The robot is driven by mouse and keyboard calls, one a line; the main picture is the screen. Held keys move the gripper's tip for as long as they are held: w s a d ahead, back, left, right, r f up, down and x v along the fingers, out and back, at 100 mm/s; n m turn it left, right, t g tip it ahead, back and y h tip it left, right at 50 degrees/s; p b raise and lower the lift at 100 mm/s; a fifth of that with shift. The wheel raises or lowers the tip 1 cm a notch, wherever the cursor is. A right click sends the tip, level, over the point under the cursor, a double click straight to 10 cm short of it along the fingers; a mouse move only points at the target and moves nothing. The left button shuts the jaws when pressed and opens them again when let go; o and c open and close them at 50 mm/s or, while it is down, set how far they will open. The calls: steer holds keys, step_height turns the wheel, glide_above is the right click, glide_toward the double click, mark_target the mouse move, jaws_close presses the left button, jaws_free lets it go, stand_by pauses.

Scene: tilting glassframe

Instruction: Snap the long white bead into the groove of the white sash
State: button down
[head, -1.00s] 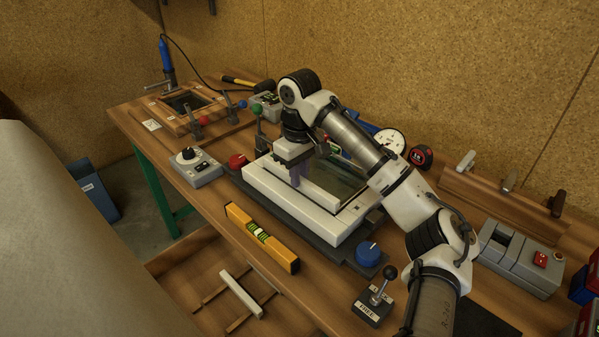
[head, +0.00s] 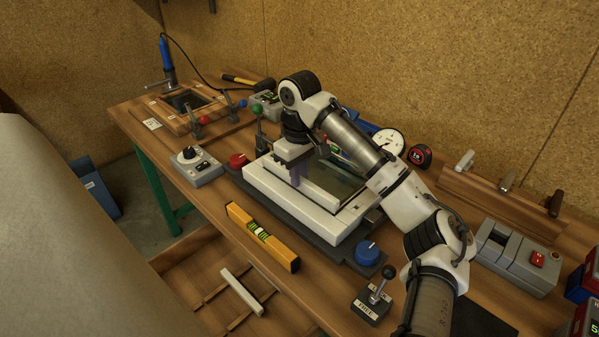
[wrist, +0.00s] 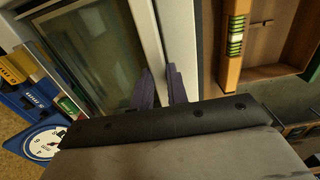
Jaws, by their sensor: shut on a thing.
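The white sash (head: 290,207) lies on a dark base on the workbench, with a glass pane (head: 345,180) inside it. The long white bead (head: 322,201) lies along the inner side of the sash's front rail. My gripper (head: 299,178) points down over that rail, its purple fingers shut on the bead. In the wrist view the fingers (wrist: 161,88) stand on either side of the bead (wrist: 148,38), with the sash's outer rail (wrist: 180,35) alongside. The groove is hidden, so I cannot tell whether the bead is seated in it.
A yellow level (head: 262,237) lies in front of the sash. A shorter white strip (head: 242,291) lies in the open drawer below. A blue knob (head: 367,253), a lever box (head: 373,300) and a red button (head: 238,160) stand close to the sash.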

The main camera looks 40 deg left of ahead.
steer(key=shift+f, duration=0.85)
steer(key=shift+r+p, duration=0.55)
steer(key=shift+p, duration=0.5)
stand_by(0.4)
steer(key=shift+p, duration=1.05)
stand_by(1.0)
steer(key=shift+f, duration=0.55)
steer(key=shift+r, duration=0.2)
stand_by(0.3)
steer(key=shift+r+p, duration=0.35)
steer(key=shift+p, duration=0.3)
steer(key=shift+f, duration=0.5)
stand_by(1.0)
steer(key=shift+r, duration=0.15)
